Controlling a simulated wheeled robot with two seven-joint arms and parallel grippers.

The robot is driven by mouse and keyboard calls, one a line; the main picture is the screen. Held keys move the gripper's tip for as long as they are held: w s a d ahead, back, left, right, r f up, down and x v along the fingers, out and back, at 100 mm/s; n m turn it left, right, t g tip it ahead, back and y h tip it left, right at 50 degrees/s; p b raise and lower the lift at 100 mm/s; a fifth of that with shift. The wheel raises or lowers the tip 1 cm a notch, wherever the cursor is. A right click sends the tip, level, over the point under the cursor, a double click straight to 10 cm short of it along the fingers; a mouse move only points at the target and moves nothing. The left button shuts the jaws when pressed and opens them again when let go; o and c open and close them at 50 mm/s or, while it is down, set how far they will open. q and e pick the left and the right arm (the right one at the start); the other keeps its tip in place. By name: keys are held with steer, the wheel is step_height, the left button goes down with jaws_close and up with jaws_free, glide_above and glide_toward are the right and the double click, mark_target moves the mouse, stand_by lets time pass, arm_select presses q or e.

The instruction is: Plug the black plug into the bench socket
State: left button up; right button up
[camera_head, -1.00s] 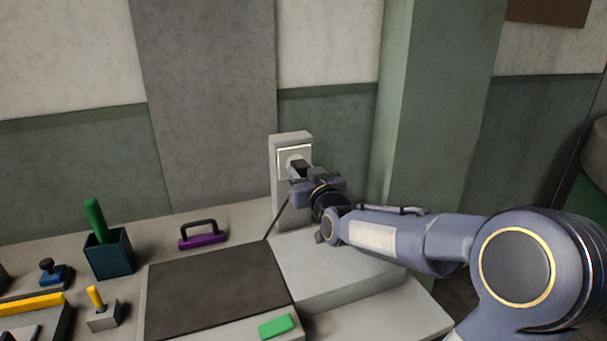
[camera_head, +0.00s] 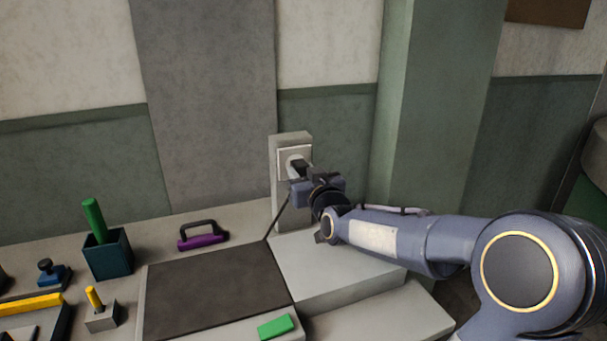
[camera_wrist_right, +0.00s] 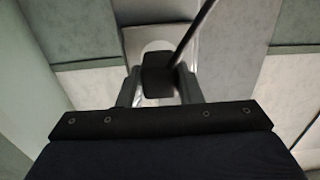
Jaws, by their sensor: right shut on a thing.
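The bench socket (camera_head: 284,157) is a pale square plate on an upright grey post at the back of the bench. My right gripper (camera_head: 302,172) is shut on the black plug (camera_head: 298,165), right in front of the socket's face. In the right wrist view the plug (camera_wrist_right: 158,80) sits between the two fingers of my right gripper (camera_wrist_right: 160,88), with the pale socket plate (camera_wrist_right: 135,45) behind it. The plug's pins are hidden, so I cannot tell how deep it sits. A dark cord (camera_head: 278,216) hangs from the plug to the bench. My left gripper is not in view.
A dark mat (camera_head: 215,290) and a green block (camera_head: 276,327) lie in front. A green pillar (camera_head: 435,110) rises at right.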

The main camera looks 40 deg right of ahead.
steer(key=shift+w+d, duration=0.15)
steer(key=shift+w, duration=0.25)
steer(key=o, duration=1)
steer(key=v, duration=0.7)
steer(key=shift+s+b, duration=0.35)
steer(key=shift+b, duration=0.05)
